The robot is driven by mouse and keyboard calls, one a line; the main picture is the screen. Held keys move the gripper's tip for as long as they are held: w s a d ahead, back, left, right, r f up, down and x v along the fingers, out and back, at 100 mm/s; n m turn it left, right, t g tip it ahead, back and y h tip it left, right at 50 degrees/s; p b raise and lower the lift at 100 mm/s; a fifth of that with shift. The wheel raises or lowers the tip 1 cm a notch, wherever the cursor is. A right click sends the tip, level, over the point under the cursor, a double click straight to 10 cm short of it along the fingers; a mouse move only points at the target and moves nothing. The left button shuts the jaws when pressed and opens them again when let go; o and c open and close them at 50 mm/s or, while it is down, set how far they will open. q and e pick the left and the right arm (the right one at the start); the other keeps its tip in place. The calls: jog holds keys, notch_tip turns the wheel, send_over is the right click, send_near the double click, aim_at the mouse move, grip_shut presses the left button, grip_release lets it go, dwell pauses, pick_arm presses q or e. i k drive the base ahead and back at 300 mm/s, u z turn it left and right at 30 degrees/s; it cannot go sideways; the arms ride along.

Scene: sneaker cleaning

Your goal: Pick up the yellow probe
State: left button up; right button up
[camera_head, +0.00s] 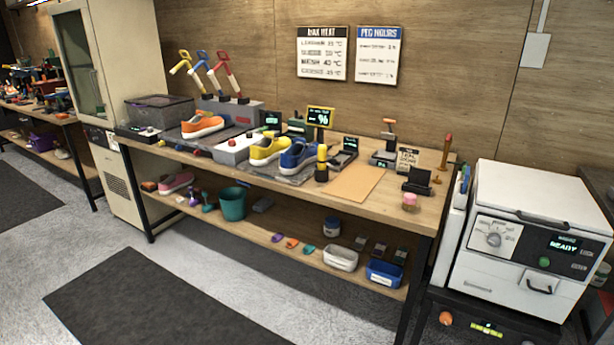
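A yellow upright piece in a black base (322,155), which looks like the yellow probe, stands near the front edge of the wooden workbench (362,184). It is just right of the blue sneaker (298,156). A yellow-handled tool (181,63) also stands at the back left, beside a blue and a red one. Neither of my grippers is in view.
A yellow sneaker (268,150) and an orange sneaker (203,125) sit to the left. A tan mat (355,182) lies right of the probe. A white machine reading READY (540,235) stands right of the bench. Open floor with a dark mat (150,300) lies in front.

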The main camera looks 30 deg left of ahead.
aim_at(322, 148)
jog(key=z, duration=0.15)
jog(key=k, duration=0.4)
jog(key=u, duration=1.35)
jog(key=i, duration=1.25)
jog(key=z, duration=0.55)
jog(key=i, duration=1.15)
jog(key=z, duration=1.1)
